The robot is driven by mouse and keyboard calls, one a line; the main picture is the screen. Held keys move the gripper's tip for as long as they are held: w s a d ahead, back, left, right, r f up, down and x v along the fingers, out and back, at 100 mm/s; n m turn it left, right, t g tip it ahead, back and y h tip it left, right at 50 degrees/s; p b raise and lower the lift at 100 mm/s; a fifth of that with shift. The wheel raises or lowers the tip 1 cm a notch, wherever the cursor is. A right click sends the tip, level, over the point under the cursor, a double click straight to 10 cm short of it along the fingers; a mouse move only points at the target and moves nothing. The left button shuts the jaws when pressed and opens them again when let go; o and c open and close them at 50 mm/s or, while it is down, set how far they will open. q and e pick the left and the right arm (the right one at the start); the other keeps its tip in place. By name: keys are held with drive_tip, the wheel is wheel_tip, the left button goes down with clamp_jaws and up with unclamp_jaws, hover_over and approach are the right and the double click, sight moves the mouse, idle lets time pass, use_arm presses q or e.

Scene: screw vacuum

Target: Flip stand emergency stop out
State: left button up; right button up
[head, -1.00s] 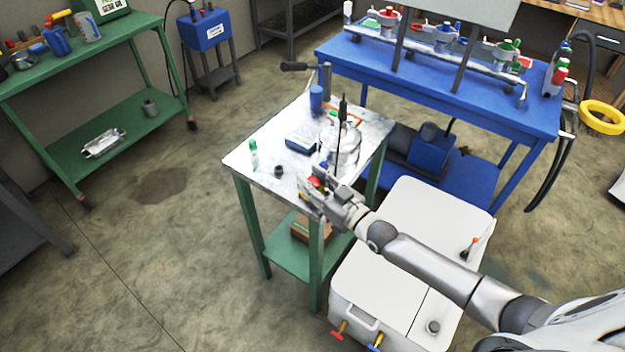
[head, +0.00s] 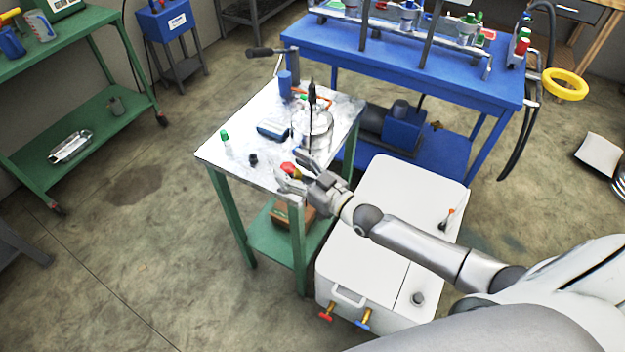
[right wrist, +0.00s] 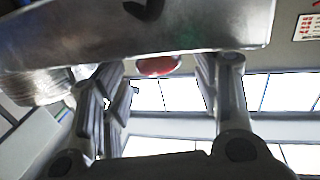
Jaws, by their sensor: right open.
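The red emergency stop button (head: 289,168) is at the near right corner of the small metal-topped stand (head: 236,125). My right gripper (head: 291,178) is open at that corner, with its fingers close around the button. In the right wrist view the red button (right wrist: 157,66) shows between the two spread fingers (right wrist: 160,88), partly hidden by a metal edge. I cannot tell whether a finger touches it. My left gripper is not in view.
A glass vessel (head: 314,128) with a dark upright rod stands on the stand beside my gripper. A green-capped bottle (head: 226,142) and a blue cylinder (head: 285,86) are also on it. A white box unit (head: 400,205) sits under my right arm.

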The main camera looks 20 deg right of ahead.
drive_tip(key=v, duration=1)
